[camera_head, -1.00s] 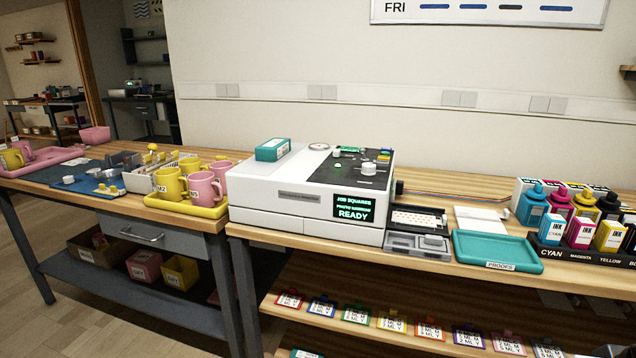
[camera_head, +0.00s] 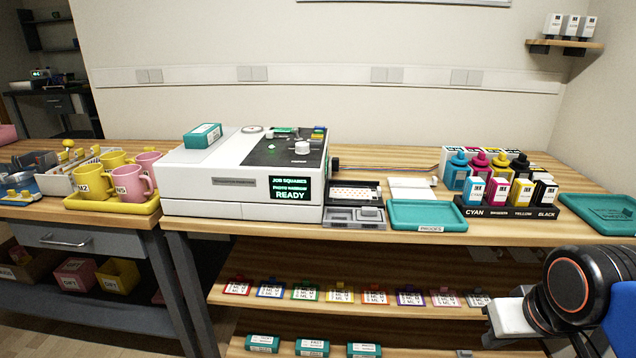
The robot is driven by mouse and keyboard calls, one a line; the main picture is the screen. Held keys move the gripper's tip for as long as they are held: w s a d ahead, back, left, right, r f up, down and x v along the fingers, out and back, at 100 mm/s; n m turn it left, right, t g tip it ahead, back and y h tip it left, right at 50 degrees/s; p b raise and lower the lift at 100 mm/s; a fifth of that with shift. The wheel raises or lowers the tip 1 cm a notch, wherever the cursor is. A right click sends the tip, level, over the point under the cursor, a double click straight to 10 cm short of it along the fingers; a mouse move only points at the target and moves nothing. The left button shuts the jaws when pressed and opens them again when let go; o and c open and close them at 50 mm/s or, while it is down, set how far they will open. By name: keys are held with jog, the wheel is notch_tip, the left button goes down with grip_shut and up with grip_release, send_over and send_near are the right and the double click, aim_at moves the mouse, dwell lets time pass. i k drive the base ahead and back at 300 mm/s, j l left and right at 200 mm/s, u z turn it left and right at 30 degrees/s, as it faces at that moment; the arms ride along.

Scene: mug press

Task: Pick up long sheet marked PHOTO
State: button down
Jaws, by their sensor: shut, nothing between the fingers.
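I cannot make out a long sheet marked PHOTO. White sheets or pads (camera_head: 411,188) lie on the bench right of the white press (camera_head: 240,185), with no readable mark. The press display (camera_head: 290,189) reads JOB SQUARES, a smaller line beginning PHOTO, and READY. A patterned white and red piece (camera_head: 355,192) lies in the dark tray at the press's right side. My arm is at the lower right, in front of the bench. My gripper (camera_head: 493,334) shows only in part there, shut and empty, well away from the sheets.
A teal PROOFS tray (camera_head: 428,215) and ink boxes (camera_head: 500,190) stand right of the press. A teal tray (camera_head: 600,213) is at the far right. Mugs (camera_head: 132,182) stand in a yellow tray at left. Colored tags (camera_head: 375,294) and teal boxes (camera_head: 312,346) line the shelves below.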

aim_at(344, 193)
jog(key=i+j+z, duration=0.15)
jog(key=i+z, duration=0.15)
jog(key=i+j+z, duration=0.1)
jog(key=j+z, duration=0.2)
jog(key=j, duration=0.3)
jog(key=j+z, duration=0.35)
jog(key=j, duration=0.25)
